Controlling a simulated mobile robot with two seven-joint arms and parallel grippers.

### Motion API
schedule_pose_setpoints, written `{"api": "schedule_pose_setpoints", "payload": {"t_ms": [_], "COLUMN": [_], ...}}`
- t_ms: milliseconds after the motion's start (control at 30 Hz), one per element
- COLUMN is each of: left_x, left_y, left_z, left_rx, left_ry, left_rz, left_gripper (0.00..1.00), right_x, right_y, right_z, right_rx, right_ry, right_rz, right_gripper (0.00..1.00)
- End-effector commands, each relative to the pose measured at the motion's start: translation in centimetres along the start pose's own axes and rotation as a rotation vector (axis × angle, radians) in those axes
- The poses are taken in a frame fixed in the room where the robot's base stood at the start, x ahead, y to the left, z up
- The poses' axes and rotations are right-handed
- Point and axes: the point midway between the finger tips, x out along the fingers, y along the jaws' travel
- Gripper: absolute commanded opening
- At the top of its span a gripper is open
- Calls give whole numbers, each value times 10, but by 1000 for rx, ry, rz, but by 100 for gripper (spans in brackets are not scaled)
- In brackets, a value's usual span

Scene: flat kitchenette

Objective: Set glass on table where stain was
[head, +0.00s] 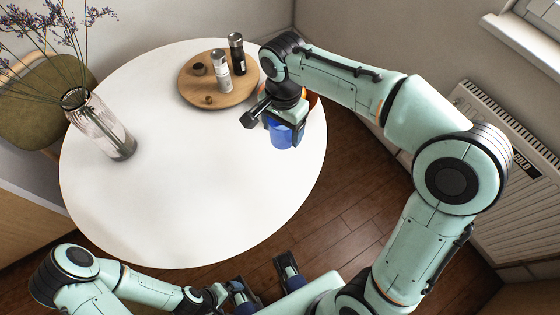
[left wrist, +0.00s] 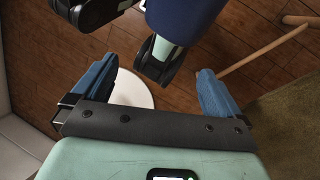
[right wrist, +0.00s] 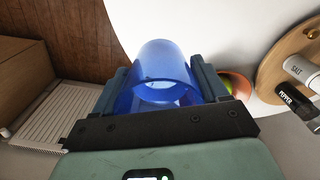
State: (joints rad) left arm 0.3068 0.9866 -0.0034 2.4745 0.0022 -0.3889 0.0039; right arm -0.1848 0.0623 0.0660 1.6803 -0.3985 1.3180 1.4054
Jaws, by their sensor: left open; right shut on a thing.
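A blue see-through glass (head: 283,136) is held in my right gripper (head: 287,122), near the right edge of the round white table (head: 190,190). The right wrist view shows the glass (right wrist: 160,75) between the two fingers of the right gripper (right wrist: 163,85), with its round opening toward the camera. In the head view I cannot tell whether the glass touches the table. No stain shows on the visible tabletop. My left gripper (head: 265,280) is open and empty, low in front of the table's near edge. Its spread fingers also show in the left wrist view (left wrist: 155,92).
A round wooden tray (head: 190,93) at the back holds a salt shaker (right wrist: 300,68), a pepper shaker (right wrist: 295,101) and small items. A vase with flowers (head: 100,128) stands left. An orange and green thing (right wrist: 238,84) sits beside the glass. The table's middle and front are clear.

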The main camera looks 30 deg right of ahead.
Motion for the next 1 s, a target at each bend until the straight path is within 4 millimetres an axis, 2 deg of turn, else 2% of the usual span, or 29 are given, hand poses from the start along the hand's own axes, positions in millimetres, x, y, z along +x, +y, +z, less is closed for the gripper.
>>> {"api": "schedule_pose_setpoints", "payload": {"t_ms": [33, 200, 400, 667, 900, 1000], "left_x": [4, 10, 14, 16, 21, 21], "left_y": [-1, -2, -2, -2, -3, -3], "left_z": [-1, -5, -10, -12, -14, -14], "left_rx": [0, 2, 3, 3, 4, 4], "left_ry": [3, 15, 28, 33, 40, 41], "left_rz": [1, 3, 6, 7, 9, 9], "left_gripper": [100, 100, 100, 100, 100, 100], "right_x": [17, 61, 104, 127, 160, 163], "right_y": [1, 1, 0, 0, 0, -1], "right_z": [0, 0, 0, 0, 0, 0], "right_rx": [-1, -1, -3, -3, -2, -2], "right_ry": [-1, -1, -1, 0, 0, 1], "right_rz": [5, 5, 3, 1, 1, -2], "right_gripper": [30, 30, 30, 30, 30, 30]}}
